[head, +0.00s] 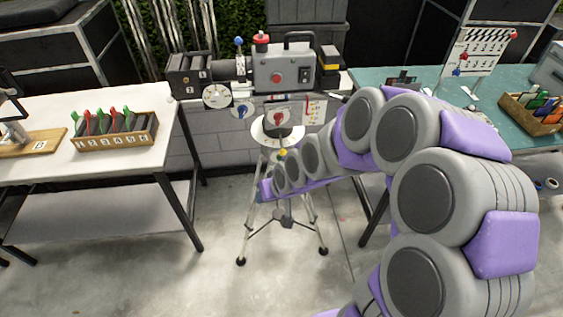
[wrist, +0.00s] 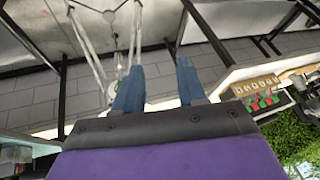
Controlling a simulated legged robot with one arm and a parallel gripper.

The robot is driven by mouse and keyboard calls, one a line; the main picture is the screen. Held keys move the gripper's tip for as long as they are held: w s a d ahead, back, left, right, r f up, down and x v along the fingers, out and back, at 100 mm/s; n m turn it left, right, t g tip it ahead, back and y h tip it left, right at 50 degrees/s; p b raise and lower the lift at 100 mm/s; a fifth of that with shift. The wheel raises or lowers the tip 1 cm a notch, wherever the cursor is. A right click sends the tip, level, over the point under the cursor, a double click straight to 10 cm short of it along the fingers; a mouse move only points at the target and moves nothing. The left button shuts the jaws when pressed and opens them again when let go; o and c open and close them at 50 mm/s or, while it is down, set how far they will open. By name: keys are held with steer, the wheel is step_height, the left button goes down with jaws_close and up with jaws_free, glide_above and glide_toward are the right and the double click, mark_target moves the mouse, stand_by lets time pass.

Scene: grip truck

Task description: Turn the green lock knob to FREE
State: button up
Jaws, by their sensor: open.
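A film camera (head: 284,75) stands on a tripod (head: 247,225) in the middle of the head view, with red, blue and white knobs and dials on it. No green lock knob shows clearly. A small yellow-green spot (head: 282,153) shows on the tripod head just above my arm; I cannot tell if it is the knob, and no FREE label is readable. My gripper (wrist: 158,78) has its two blue fingers apart with nothing between them. In the head view its end is in front of the tripod, below the camera. In the wrist view the tripod legs (wrist: 88,45) show beyond the fingers.
A white table (head: 60,180) at the left bears a wooden crate (head: 118,143) of clips with green and red handles. A teal table (head: 490,95) at the right holds a clapperboard (head: 483,50) and another crate (head: 535,125). The concrete floor around the tripod is clear.

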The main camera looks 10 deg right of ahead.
steer(key=w+a+f+m+t+y+p, duration=0.1)
steer(key=w+a+f+t, duration=0.15)
steer(key=w, duration=0.25)
steer(key=w+a+f+t+y, duration=0.1)
steer(key=w+a+f, duration=0.2)
steer(key=w+f, duration=0.15)
steer(key=m+t+h+p, duration=0.3)
steer(key=m+t+h, duration=0.35)
steer(key=t, duration=0.35)
glide_toward(281, 159)
steer(key=w+f+b, duration=0.1)
steer(key=w+b, duration=0.4)
steer(key=w, duration=0.4)
steer(key=shift+d+f+m+y+b, duration=0.2)
steer(key=shift+d+m+y+b, duration=0.1)
steer(key=shift+m+y, duration=0.15)
steer(key=shift+c, duration=0.4)
steer(key=c, duration=0.6)
